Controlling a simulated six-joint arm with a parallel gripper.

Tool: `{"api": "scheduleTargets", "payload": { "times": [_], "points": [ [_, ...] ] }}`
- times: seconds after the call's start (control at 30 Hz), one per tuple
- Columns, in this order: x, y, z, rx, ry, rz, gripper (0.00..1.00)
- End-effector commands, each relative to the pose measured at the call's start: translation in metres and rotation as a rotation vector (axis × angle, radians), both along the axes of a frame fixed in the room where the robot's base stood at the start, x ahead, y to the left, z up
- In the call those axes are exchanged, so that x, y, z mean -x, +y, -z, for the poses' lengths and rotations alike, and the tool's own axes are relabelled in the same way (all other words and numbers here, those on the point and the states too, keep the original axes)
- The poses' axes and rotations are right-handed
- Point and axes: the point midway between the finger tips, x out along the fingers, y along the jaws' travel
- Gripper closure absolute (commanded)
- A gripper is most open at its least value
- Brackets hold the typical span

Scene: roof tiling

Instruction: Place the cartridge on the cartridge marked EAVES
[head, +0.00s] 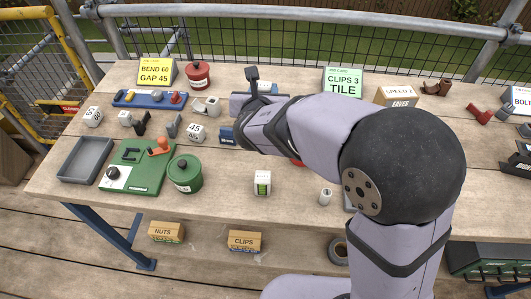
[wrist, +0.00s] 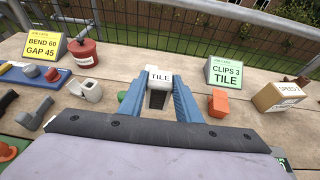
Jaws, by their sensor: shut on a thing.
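The held cartridge appears clear of the bench. In the head view my arm hides most of the grip. The label EAVES (head: 401,104) shows low on the front of a tan box marked SPEED 2 (head: 390,92), at the back right of the bench. I cannot tell whether that label is on a separate cartridge. The tan box also shows at the right of the wrist view (wrist: 269,97), to the right of my gripper.
A green card reading CLIPS 3 TILE (head: 343,80) stands left of the tan box. A yellow card (head: 155,72) and a red pot (head: 198,75) stand at the back left. An orange block (wrist: 218,103) lies right of my gripper. Bare bench (head: 225,195) lies in front.

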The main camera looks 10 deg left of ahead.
Motion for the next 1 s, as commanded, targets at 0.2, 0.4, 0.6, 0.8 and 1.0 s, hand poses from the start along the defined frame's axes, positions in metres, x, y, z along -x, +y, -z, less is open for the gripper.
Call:
{"api": "scheduleTargets", "payload": {
  "times": [0.2,0.4,0.6,0.8,1.0],
  "points": [
    [0.041,0.077,-0.034,0.003,0.003,-0.160,0.92],
    [0.103,0.145,-0.043,0.007,0.006,-0.324,0.92],
    [0.161,0.174,-0.037,0.006,0.004,-0.402,0.92],
    [0.203,0.165,-0.032,0.006,0.003,-0.356,0.92],
    [0.210,0.117,-0.021,0.002,-0.001,-0.161,0.92]
  ]
}}
